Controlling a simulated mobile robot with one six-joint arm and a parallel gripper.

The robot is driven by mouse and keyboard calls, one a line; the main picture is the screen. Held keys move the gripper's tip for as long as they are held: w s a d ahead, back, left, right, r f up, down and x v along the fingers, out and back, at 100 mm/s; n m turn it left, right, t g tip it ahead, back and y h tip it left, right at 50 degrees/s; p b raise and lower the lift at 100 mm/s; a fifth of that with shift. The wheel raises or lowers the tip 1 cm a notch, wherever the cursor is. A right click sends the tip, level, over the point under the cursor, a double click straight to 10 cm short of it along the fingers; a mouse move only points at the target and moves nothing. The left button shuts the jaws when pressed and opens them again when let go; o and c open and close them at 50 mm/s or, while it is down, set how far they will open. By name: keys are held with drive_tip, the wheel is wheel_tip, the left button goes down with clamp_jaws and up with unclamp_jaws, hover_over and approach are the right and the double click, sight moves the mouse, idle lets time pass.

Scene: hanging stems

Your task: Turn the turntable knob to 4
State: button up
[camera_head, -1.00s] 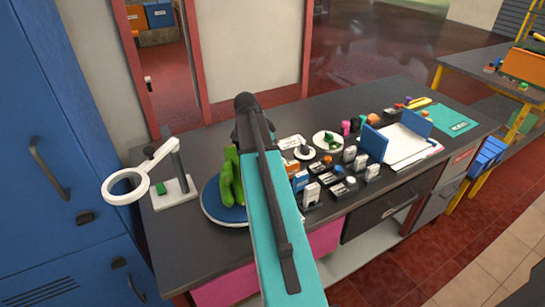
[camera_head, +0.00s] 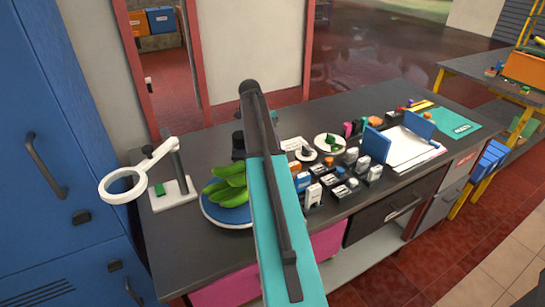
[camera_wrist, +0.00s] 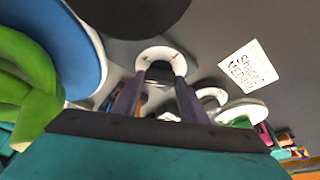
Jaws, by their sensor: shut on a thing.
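The blue turntable (camera_head: 225,214) stands at the left of the counter with several long green items (camera_head: 228,186) on it. It also shows at the left of the wrist view (camera_wrist: 82,50). In the wrist view, my gripper (camera_wrist: 160,85) is shut on a dark knob (camera_wrist: 160,72) in the middle of a white round dial (camera_wrist: 148,55). I cannot read any numbers on the dial. In the head view, my teal arm hides the gripper and this knob.
A white ring-headed stand (camera_head: 176,190) is left of the turntable. A lettered card (camera_wrist: 251,67) lies behind the dial. A plate with green pieces (camera_head: 331,139), another small dial (camera_head: 306,154) and several small blocks fill the counter to the right. Blue lockers (camera_head: 40,200) border the left.

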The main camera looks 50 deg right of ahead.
drive_tip(key=shift+o, duration=0.2)
drive_tip(key=m+p, duration=0.1)
drive_tip(key=m, duration=0.1)
drive_tip(key=m+y+p, duration=0.1)
drive_tip(key=m, duration=0.1)
drive_tip(key=shift+w+d+r+y, duration=0.2)
drive_tip(key=shift+y, duration=0.1)
drive_tip(key=shift+f+m+y+p, duration=0.15)
drive_tip(key=shift+m+y+p, duration=0.15)
drive_tip(key=shift+m+p, duration=0.65)
drive_tip(key=shift+f, duration=0.1)
drive_tip(key=o, duration=1)
drive_tip(key=shift+o, duration=0.2)
drive_tip(key=shift+s+m, duration=0.1)
drive_tip(key=shift+m, duration=0.15)
